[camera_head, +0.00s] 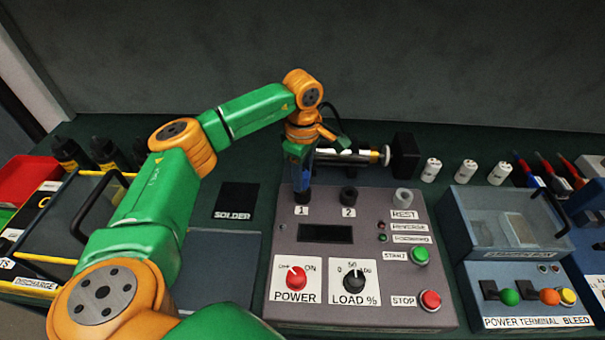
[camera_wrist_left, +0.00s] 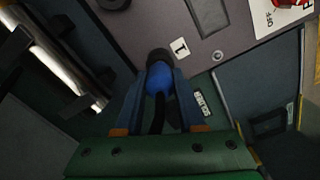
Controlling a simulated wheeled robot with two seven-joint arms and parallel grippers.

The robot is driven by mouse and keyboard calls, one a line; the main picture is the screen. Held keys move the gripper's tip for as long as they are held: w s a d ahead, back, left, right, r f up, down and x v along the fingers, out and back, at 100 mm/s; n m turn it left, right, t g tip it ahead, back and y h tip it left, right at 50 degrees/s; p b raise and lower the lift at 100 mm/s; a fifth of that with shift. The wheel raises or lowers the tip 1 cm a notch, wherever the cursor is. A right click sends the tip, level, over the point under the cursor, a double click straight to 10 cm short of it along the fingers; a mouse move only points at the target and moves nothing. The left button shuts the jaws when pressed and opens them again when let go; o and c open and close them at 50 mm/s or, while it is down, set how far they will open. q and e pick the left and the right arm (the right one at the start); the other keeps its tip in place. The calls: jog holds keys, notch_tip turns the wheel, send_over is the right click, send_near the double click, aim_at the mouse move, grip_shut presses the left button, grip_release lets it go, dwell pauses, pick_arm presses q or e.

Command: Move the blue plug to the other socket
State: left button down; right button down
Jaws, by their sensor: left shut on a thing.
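My left gripper (camera_head: 299,178) points down over socket 1 at the back left of the grey control box (camera_head: 330,262). In the left wrist view its two fingers (camera_wrist_left: 160,76) are shut on the blue plug (camera_wrist_left: 160,82). The plug's front end meets the black collar of socket 1 (camera_wrist_left: 158,57), beside the "1" label; how deep it sits is hidden. A black cable (camera_wrist_left: 157,120) runs back from the plug between the fingers. Socket 2 (camera_head: 348,196), black and empty, is just to the right. The REST holder (camera_head: 403,198) is grey. My right gripper is not in view.
A metal cylinder (camera_head: 352,155) with a black end block (camera_head: 405,155) lies behind the sockets. White bottles (camera_head: 470,172) stand at the back right. A blue unit with a clear cover (camera_head: 500,225) is on the right. A lidded tray (camera_head: 60,240) is on the left.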

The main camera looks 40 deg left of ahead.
pick_arm(q)
jog(key=shift+f+b, duration=0.65)
jog(key=shift+f, duration=0.35)
jog(key=shift+c, duration=2.2)
grip_release()
jog(key=shift+r, duration=0.1)
notch_tip(320, 180, up, 7)
jog(key=shift+f+b, duration=0.1)
jog(key=shift+b, duration=0.4)
